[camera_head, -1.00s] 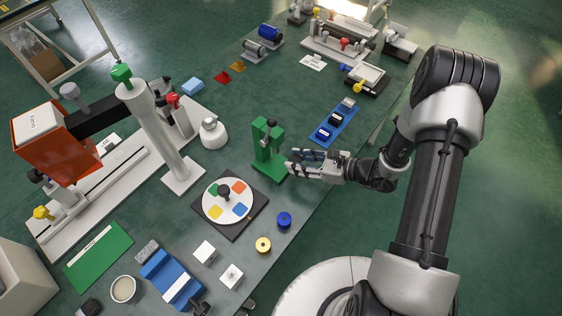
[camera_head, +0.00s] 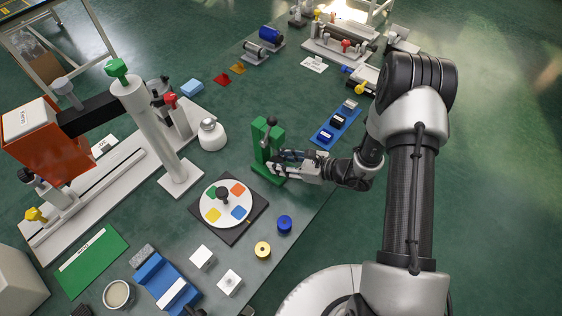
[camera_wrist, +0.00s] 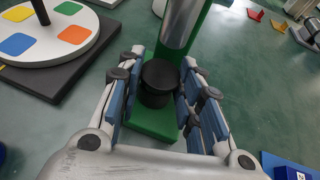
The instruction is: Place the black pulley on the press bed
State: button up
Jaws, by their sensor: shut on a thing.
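The black pulley (camera_wrist: 158,78) sits between the blue-padded fingers of my gripper (camera_wrist: 157,95) in the wrist view. My gripper is shut on it. The pulley is over the green press bed (camera_wrist: 148,122), in front of a silver cylinder (camera_wrist: 184,22) on the press. I cannot tell whether it touches the bed. In the head view, the green press (camera_head: 264,138) stands near the table's right edge. My gripper (camera_head: 273,162) reaches into it from the right, and the pulley is hidden there.
A round dial with coloured patches (camera_head: 226,203) lies left of the press. A blue knob (camera_head: 284,224) and a yellow one (camera_head: 262,250) are in front. A blue rack (camera_head: 336,128) is behind my gripper. A white weight (camera_head: 212,135) stands left of the press.

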jog(key=o, duration=0.8)
jog(key=shift+f, duration=0.15)
jog(key=shift+o, duration=0.2)
jog(key=shift+r, duration=0.2)
jog(key=p+v, duration=0.3)
jog(key=v, duration=0.9)
jog(key=s+a+r+n+g+h, duration=0.1)
jog(key=s+a+r+n+g, duration=0.2)
jog(key=r+n, duration=0.45)
jog(key=s+a+r+n+g+h, duration=0.25)
jog(key=s+r+n, duration=0.2)
jog(key=r, duration=0.55)
jog(key=s+d+r+n+t+h, duration=0.4)
jog(key=s+d+r+n+h, duration=0.5)
jog(key=s+r+n, duration=0.2)
jog(key=s+r, duration=0.1)
jog(key=s, duration=0.1)
jog(key=shift+s+d+r, duration=0.2)
jog(key=shift+s+d, duration=0.1)
jog(key=shift+s, duration=0.05)
